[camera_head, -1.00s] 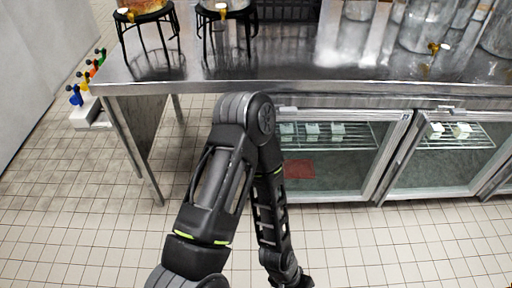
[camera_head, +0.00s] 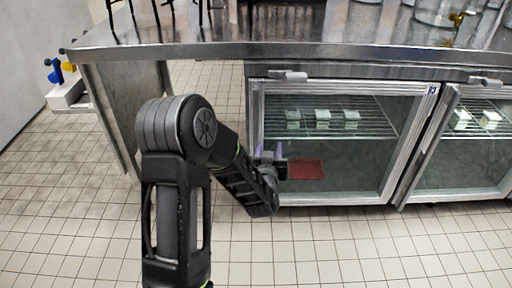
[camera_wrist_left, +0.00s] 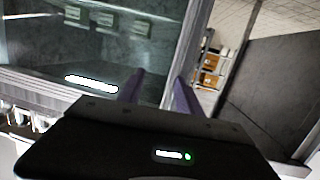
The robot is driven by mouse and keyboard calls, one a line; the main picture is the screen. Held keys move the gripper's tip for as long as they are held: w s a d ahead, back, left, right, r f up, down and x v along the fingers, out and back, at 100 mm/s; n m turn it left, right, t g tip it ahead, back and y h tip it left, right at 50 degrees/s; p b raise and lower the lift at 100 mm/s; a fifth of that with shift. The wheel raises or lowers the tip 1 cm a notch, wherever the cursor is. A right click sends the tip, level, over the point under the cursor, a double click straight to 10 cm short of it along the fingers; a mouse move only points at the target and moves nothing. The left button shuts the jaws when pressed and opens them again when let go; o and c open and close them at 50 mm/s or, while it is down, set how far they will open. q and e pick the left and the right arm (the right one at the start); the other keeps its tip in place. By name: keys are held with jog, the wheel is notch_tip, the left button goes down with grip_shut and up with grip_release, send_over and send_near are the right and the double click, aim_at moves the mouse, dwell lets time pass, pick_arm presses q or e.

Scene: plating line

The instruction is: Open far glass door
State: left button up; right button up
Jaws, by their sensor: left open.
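The left glass door (camera_head: 345,181) is under the steel counter and looks shut, with a pale metal frame. Another glass door (camera_head: 468,163) is to its right; I cannot tell which one counts as far. A pale handle (camera_head: 290,76) is above the left door. My left gripper (camera_head: 268,150) is open, its purple fingers in front of the left door's left frame edge, low down. In the left wrist view, the fingers (camera_wrist_left: 158,88) are apart and empty, with the door frame (camera_wrist_left: 187,45) running between them; contact cannot be told. My right gripper is out of view.
The steel counter top (camera_head: 230,51) overhangs the doors. Small pale boxes (camera_head: 322,119) stand on a wire shelf behind the left glass, with a red patch (camera_head: 306,169) below. The tiled floor (camera_head: 330,250) in front is clear. A block with coloured taps (camera_head: 66,92) is at the left.

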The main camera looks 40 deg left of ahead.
aim_at(256, 123)
pick_arm(q)
jog(key=a+r+y, duration=0.1)
jog(key=a+r+y+b, duration=0.1)
jog(key=a, duration=0.1)
jog(key=a+r+n, duration=0.1)
jog(key=shift+s+a+r+t+y, duration=0.2)
jog(key=shift+s+a+t+y, duration=0.1)
jog(key=shift+s+a+y, duration=0.1)
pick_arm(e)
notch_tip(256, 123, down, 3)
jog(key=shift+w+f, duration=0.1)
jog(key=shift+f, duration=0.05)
pick_arm(q)
jog(key=shift+b+x, duration=0.85)
jog(key=shift+x, duration=3)
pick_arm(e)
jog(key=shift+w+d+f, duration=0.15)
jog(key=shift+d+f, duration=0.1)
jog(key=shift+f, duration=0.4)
pick_arm(q)
jog(key=shift+f, duration=0.1)
jog(key=shift+c, duration=0.3)
grip_shut()
